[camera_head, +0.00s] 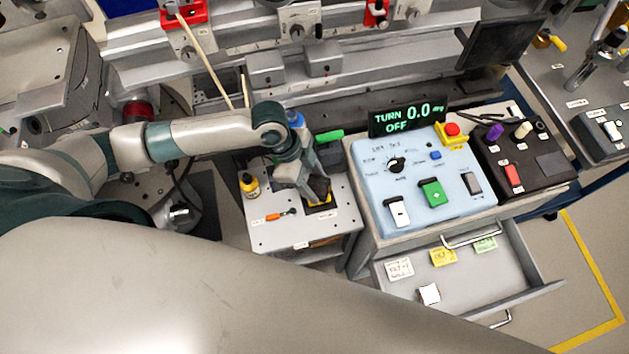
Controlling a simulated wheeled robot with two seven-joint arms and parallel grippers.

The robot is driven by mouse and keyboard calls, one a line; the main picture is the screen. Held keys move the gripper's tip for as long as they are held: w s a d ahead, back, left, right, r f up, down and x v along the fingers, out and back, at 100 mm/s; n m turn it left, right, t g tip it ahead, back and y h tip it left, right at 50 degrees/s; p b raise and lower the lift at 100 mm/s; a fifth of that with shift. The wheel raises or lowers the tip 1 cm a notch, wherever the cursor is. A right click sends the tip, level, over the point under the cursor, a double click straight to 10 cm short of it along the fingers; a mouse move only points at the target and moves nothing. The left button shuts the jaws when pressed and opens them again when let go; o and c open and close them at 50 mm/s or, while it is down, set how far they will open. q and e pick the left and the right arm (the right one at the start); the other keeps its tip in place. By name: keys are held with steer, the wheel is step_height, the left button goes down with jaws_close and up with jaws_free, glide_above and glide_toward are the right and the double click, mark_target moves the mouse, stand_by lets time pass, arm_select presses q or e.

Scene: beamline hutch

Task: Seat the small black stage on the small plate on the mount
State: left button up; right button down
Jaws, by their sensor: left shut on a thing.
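My left gripper (316,192) reaches down over the small grey side table from the upper left. It is shut on the small black stage (320,187), which shows as a dark block at the fingertips. Just below it is a black patch with a yellow outline (321,205) on the table top. I cannot tell whether the stage touches that patch or hangs just above it. The small plate and the mount cannot be made out for certain; a round silver part (180,212) stands left of the table, partly behind my left arm. My right gripper is not in view.
On the side table (285,234) are a yellow bottle (250,185) and an orange-handled tool (274,216). A blue-white control panel (420,180) stands close on the right, with an open drawer (460,285) below. A rail with blocks (323,58) runs behind.

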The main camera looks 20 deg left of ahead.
arm_select(q)
steer(key=shift+f, duration=0.5)
stand_by(0.9)
steer(key=o, duration=1.3)
steer(key=shift+o, duration=0.2)
steer(key=shift+r, duration=0.1)
steer(key=shift+w, duration=0.15)
steer(key=shift+r, duration=0.1)
steer(key=shift+w+a+r+b, duration=0.2)
steer(key=shift+r+b, duration=0.15)
steer(key=shift+r, duration=0.05)
steer(key=s+b+v, duration=0.1)
steer(key=b+v, duration=0.1)
steer(key=v, duration=1.4)
steer(key=shift+b, duration=0.4)
steer(key=shift+s+d, duration=0.1)
